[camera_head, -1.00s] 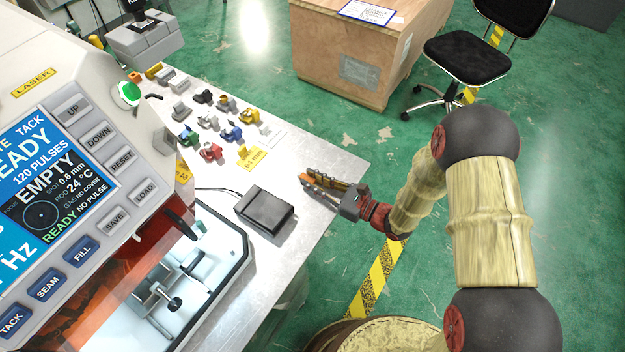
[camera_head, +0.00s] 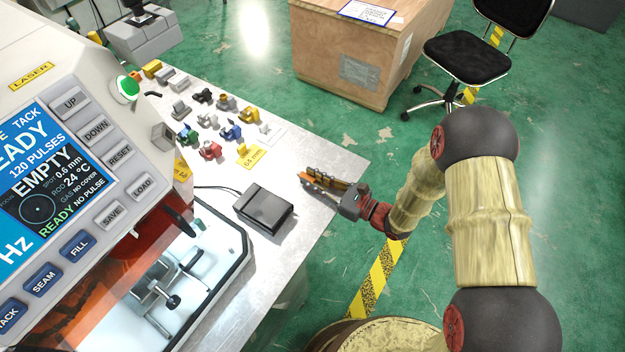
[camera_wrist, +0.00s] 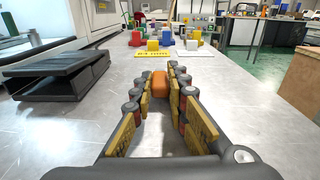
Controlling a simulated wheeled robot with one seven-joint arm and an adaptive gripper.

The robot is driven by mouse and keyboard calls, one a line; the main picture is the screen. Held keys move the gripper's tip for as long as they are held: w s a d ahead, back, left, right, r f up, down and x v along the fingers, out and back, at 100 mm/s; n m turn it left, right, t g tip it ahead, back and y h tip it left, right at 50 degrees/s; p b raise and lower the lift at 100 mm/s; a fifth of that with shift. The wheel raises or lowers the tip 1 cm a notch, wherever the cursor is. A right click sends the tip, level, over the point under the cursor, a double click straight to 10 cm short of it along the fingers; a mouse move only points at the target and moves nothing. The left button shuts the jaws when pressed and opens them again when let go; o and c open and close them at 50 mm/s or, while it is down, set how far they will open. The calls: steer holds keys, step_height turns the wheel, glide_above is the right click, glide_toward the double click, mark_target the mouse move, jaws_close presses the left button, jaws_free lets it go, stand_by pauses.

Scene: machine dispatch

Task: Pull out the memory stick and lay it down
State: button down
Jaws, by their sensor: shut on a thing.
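My gripper (camera_head: 318,183) is over the right edge of the metal bench, to the right of a black pedal-like box. Its fingers are shut on a small orange block (camera_wrist: 160,83), which appears to be the memory stick. The block sits between the fingertips in the wrist view, with the fingers (camera_wrist: 160,90) on both sides of it. Most of it is hidden by the fingers in the head view. I cannot tell whether it touches the bench top.
The black box (camera_head: 265,208) with a cable lies left of my gripper. Several coloured clamps (camera_head: 231,131) and a yellow card (camera_head: 252,156) stand farther back on the bench (camera_head: 330,160). The laser machine (camera_head: 60,75) fills the left. Bare bench lies ahead of my gripper.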

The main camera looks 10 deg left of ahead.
steer(key=shift+s+d+f+h, duration=0.1)
steer(key=shift+s+f+h, duration=0.1)
steer(key=shift+f, duration=0.4)
steer(key=shift+s+d+f+h, duration=0.1)
steer(key=shift+s+f, duration=0.1)
steer(key=shift+f, duration=0.35)
steer(key=c, duration=1.9)
jaws_free()
steer(key=shift+o, duration=1.2)
steer(key=shift+s+d, duration=0.15)
steer(key=shift+d, duration=0.15)
steer(key=r+v, duration=0.1)
steer(key=v, duration=1)
steer(key=shift+w, duration=0.2)
steer(key=shift+d+r, duration=0.1)
steer(key=shift+r, duration=0.2)
